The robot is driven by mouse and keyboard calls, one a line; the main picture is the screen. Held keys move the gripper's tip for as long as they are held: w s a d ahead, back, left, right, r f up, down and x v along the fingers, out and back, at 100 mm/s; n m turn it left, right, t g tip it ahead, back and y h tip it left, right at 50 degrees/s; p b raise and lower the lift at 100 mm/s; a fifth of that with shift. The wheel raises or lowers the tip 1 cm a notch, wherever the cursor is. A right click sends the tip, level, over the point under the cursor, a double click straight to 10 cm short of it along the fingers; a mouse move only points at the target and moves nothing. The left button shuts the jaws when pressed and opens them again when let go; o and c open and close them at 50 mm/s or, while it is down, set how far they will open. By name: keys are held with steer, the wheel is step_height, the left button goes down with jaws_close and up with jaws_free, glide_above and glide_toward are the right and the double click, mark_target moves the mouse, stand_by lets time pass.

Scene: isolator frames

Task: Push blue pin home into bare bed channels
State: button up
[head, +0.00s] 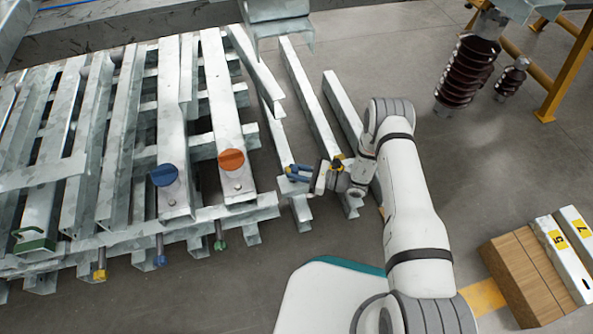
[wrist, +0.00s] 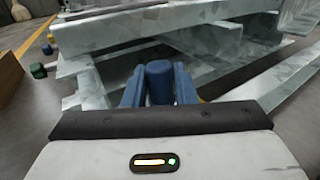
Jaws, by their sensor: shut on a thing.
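My gripper (head: 297,172) is at the near ends of the bare bed channels (head: 309,95), right of the covered bed. In the wrist view, its blue fingers (wrist: 158,92) are shut on a blue round-topped piece (wrist: 158,72), which looks like the blue pin. The fingers hide its lower part, so I cannot tell whether it sits in a channel. A second blue-ended pin (head: 160,258) sticks out of the front rail, between a yellow-ended pin (head: 100,274) and a green-ended pin (head: 219,242).
A blue disc (head: 164,175) and an orange disc (head: 231,160) stand on the bed's beams. A green handle (head: 35,240) is at far left. A wooden block (head: 530,270) lies at lower right. The floor between is clear.

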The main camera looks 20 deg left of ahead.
steer(key=shift+f, duration=0.65)
steer(key=o, duration=1.1)
steer(key=d+p, duration=0.2)
steer(key=d, duration=0.5)
steer(key=shift+w+r, duration=0.1)
steer(key=shift+w, duration=0.05)
steer(key=shift+d, duration=0.4)
